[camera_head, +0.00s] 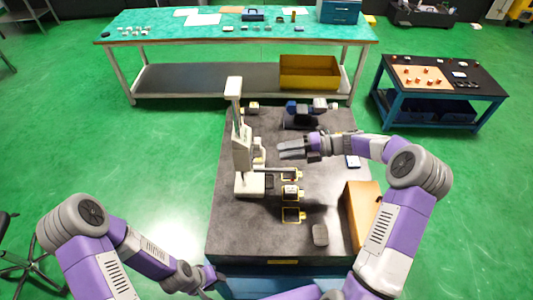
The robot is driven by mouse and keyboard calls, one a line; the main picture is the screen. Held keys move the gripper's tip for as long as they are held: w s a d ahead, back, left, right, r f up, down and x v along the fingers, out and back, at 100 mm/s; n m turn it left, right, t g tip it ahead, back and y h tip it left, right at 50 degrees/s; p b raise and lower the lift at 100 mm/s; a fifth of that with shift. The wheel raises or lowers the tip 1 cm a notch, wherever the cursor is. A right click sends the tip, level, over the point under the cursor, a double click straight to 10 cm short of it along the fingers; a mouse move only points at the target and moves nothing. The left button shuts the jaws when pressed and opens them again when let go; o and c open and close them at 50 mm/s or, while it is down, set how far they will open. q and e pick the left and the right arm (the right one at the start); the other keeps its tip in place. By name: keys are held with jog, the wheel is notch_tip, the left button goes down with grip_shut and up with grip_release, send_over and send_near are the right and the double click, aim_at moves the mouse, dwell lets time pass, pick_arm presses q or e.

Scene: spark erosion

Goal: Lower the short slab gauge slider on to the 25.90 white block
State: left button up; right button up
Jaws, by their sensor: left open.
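A pale upright gauge stand (241,150) stands on the left part of the dark grey table. A thin arm reaches right from its lower part; I cannot tell whether this is the short slab slider. Several small yellow-edged pieces lie in a column right of the stand, at its back (291,175), middle (291,191) and front (292,214). The middle one looks whitish on top, but no 25.90 marking is readable. My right gripper (284,150) is above the table, right of the stand; its jaw gap is unclear. My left gripper (218,276) is open at the table's front-left corner.
A yellow-brown box (360,212) stands at the table's right edge, with a dark rounded object (320,235) to its left. A blue and grey device (300,113) is at the back. The front-left tabletop is clear.

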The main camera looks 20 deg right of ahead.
jog(key=x, duration=0.6)
jog(key=shift+s+a+r+p, duration=0.2)
jog(key=shift+a+p, duration=0.05)
jog(key=shift+p, duration=0.2)
grip_shut()
